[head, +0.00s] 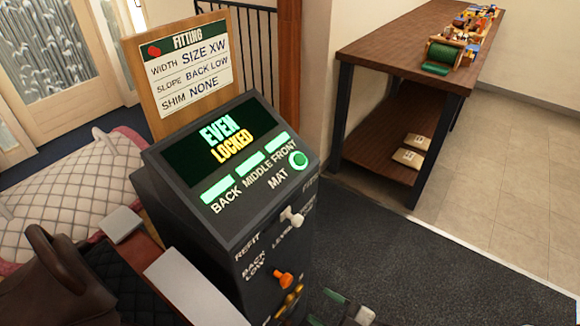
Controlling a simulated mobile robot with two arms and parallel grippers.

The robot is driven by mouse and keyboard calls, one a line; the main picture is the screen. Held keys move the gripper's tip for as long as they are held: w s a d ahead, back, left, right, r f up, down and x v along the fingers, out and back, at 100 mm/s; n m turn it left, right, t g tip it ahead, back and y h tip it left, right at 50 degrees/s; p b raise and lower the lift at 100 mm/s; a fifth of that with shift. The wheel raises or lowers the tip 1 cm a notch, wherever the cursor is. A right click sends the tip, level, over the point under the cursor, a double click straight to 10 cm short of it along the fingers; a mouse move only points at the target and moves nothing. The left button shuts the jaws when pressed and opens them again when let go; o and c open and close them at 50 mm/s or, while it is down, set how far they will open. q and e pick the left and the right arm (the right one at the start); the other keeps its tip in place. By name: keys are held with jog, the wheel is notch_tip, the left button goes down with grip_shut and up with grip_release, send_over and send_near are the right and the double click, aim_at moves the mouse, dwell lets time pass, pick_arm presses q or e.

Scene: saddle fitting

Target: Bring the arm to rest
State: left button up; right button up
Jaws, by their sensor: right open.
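My right gripper (348,309) shows only in part at the bottom edge of the head view, just right of the console's foot. Its tips are apart with nothing seen between them, and the rest of the arm is out of frame. My left gripper is not in view. The dark console (166,192) stands in the middle; its screen (222,141) reads EVEN LOCKED. The bars marked BACK, MIDDLE and FRONT and the round MAT light (298,160) glow green. A white knob (291,216) and an orange knob (285,280) sit on its front.
A brown saddle (62,270) is at lower left, by a pale quilted pad (70,185). A fitting card (190,68) stands behind the console. A wooden bench (405,50) with coloured items is at upper right. Dark floor mat (430,255) lies open at right.

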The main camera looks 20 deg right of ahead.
jog(key=shift+f, duration=0.1)
jog(key=s+d+f+m+g+h, duration=0.2)
jog(key=d+f+h, duration=0.1)
jog(key=f, duration=0.6)
jog(key=s+d+f+m+g+h, duration=0.2)
jog(key=d+f+h, duration=0.1)
jog(key=f, duration=0.5)
jog(key=s+d+f+m+g+h, duration=0.1)
jog(key=s+d+f+m+h, duration=0.15)
jog(key=f, duration=0.65)
jog(key=s+f+m+g+h, duration=0.1)
jog(key=s+f+g, duration=0.3)
jog(key=s, duration=0.5)
jog(key=s+f+m+g+h, duration=0.1)
jog(key=s+f+m+g, duration=0.2)
jog(key=s+f, duration=0.5)
jog(key=shift+s+a+g+p, duration=0.4)
jog(key=shift+s+g, duration=0.2)
jog(key=shift+s, duration=0.45)
jog(key=shift+h, duration=0.25)
